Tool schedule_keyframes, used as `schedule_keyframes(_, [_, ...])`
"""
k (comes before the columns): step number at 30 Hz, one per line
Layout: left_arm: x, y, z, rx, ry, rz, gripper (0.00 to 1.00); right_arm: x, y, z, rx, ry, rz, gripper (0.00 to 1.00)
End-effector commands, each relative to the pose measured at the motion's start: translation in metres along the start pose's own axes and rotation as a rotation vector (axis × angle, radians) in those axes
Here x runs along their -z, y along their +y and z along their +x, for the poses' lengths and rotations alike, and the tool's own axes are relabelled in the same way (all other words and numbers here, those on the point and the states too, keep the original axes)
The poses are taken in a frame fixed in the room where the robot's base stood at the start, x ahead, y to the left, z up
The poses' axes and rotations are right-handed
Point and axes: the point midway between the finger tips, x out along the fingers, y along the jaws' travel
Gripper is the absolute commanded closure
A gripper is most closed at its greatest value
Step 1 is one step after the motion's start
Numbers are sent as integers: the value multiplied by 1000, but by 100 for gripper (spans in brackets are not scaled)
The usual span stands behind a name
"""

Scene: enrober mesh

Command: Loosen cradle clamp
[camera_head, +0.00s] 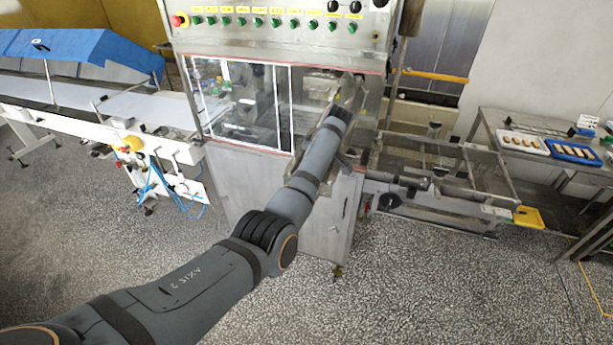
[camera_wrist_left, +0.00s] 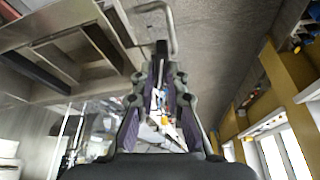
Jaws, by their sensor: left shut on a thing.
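My left arm reaches across the head view to the right end of the machine's front. My left gripper (camera_head: 354,86) is at the opening there, small and partly lost against the metal. In the left wrist view my left gripper (camera_wrist_left: 160,76) has its purple-padded fingers converging on a dark, narrow piece, apparently the cradle clamp's handle (camera_wrist_left: 161,48). It is shut on this piece. A bent metal rod (camera_wrist_left: 170,22) curves just beyond the fingertips. The clamp cannot be made out in the head view, where the arm and gripper cover that area. My right gripper is not in view.
The steel machine cabinet (camera_head: 255,190) has clear guard windows (camera_head: 245,105) left of my arm. A frame conveyor (camera_head: 450,165) extends right, beside a table with trays (camera_head: 573,151). A blue-covered conveyor (camera_head: 85,45) stands left. The speckled floor in front is clear.

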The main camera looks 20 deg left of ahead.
Motion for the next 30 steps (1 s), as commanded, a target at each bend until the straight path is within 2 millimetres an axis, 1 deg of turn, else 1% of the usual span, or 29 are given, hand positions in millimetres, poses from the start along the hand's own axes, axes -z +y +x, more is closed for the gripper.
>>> schedule_keyframes(1, [0,0,1,8,0,-18,100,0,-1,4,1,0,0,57])
schedule_keyframes(15, [0,1,1,72,0,-175,100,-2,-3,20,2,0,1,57])
schedule_keyframes(21, [0,1,1,89,0,-214,100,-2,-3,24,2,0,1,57])
schedule_keyframes(30, [0,1,0,95,0,-230,100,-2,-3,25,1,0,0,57])
